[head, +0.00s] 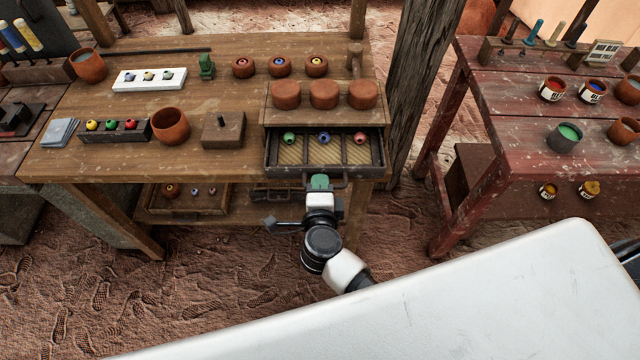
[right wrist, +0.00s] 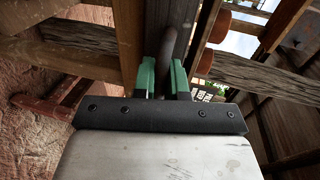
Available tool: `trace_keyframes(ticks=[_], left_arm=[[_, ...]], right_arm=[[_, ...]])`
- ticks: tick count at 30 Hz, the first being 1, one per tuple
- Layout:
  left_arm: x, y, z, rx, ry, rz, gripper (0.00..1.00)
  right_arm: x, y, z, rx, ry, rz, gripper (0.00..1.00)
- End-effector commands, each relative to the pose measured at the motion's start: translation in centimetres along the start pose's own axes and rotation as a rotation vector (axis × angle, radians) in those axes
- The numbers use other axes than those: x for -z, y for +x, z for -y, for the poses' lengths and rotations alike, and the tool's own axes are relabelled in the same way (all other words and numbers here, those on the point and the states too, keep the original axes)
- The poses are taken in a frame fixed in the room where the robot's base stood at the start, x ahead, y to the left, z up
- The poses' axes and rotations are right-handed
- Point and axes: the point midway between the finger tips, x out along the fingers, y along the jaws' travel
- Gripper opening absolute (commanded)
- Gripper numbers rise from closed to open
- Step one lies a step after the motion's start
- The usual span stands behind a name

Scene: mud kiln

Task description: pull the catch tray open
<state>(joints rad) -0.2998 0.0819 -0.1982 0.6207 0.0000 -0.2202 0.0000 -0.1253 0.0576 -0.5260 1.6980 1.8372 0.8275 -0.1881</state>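The catch tray (head: 277,168) is a dark, drawer-like tray under a small wooden shelf on the bench. It stands out toward me, showing compartments with a green, a blue and a red bead on straw-coloured bottoms. Its dark bar handle (head: 340,184) is at the front. My right gripper (head: 320,182) is at this handle, green fingertips on either side of it. In the right wrist view the handle (right wrist: 168,48) runs between the fingers (right wrist: 164,80), which look closed on it. My left gripper is not in view.
Three clay lumps (head: 324,94) sit on the shelf above the tray. A clay cup (head: 170,126) and a dark block with a peg (head: 223,130) stand to its left. A wooden post (head: 420,75) and a red table (head: 500,120) are to the right. A lower tray (head: 188,203) sits beneath the bench.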

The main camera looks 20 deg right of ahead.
Motion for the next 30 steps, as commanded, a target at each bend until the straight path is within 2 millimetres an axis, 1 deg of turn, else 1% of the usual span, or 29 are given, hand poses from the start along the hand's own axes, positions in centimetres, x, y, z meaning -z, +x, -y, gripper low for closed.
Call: trace_keyframes(ticks=[7,13,20,21,25,26,30], left_arm=[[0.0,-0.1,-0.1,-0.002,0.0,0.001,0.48],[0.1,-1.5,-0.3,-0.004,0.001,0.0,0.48],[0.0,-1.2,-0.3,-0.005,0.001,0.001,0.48],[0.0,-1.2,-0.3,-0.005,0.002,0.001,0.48],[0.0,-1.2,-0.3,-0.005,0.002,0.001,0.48],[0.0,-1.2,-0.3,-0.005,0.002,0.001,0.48],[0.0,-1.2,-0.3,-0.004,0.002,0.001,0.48]], right_arm=[[0.0,-0.1,0.0,-0.002,0.0,0.0,0.0],[0.0,-2.1,-0.3,-0.005,-0.001,0.0,0.0],[0.0,-2.1,-0.5,-0.001,0.0,0.001,0.0],[0.0,-2.1,-0.5,-0.001,0.0,0.001,0.14],[0.0,-2.1,-0.5,-0.001,0.0,0.001,0.34],[0.0,-2.1,-0.5,-0.001,0.0,0.001,0.37],[0.0,-2.1,-0.5,-0.001,0.0,0.001,0.37]])
